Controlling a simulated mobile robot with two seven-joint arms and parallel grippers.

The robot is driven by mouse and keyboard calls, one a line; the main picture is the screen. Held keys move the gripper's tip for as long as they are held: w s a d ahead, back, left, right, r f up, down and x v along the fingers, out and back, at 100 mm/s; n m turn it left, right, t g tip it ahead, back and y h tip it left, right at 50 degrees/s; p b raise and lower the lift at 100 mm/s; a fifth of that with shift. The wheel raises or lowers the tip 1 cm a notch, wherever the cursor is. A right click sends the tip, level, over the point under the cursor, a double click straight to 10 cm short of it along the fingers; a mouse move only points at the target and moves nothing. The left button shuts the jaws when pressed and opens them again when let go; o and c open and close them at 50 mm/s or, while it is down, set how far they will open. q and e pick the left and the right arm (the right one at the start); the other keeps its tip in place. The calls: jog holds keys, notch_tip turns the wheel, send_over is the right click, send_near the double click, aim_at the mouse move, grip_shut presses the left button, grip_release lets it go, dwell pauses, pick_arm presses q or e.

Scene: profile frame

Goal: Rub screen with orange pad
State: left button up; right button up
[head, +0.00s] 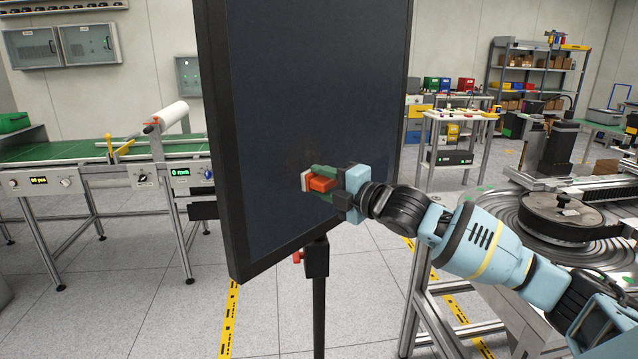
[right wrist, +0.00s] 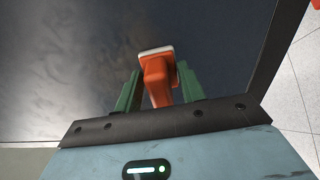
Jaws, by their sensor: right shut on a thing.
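A large dark screen (head: 300,90) in a black frame stands upright on a black pole (head: 318,290). My right gripper (head: 318,181) is shut on the orange pad (head: 322,184), which has a pale face turned to the screen. The pad is at the lower middle of the screen, touching it or very close. In the right wrist view the orange pad (right wrist: 157,80) sits between the green fingers, with the dark screen (right wrist: 60,70) behind it. A faint brownish smudge shows on the screen just above the pad. My left gripper is not in view.
A metal machine table with a round disc (head: 560,215) stands at the right, under my right arm. A green conveyor (head: 70,150) is at the left. Shelves (head: 535,75) and a small cart (head: 450,145) stand behind. The floor around the pole is clear.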

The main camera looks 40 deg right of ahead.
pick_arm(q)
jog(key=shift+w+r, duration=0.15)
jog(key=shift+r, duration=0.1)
pick_arm(e)
jog(key=shift+d, duration=0.5)
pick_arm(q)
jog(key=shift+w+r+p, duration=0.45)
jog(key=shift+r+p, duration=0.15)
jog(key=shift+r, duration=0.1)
pick_arm(e)
jog(key=shift+w+d, duration=0.2)
jog(key=shift+d, duration=0.7)
jog(key=shift+w+d, duration=0.15)
jog(key=shift+d, duration=0.7)
jog(key=shift+r, duration=0.1)
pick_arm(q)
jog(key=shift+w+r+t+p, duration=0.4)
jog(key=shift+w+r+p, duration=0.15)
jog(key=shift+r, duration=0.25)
pick_arm(e)
jog(key=shift+w+d, duration=0.2)
jog(key=shift+d, duration=1.5)
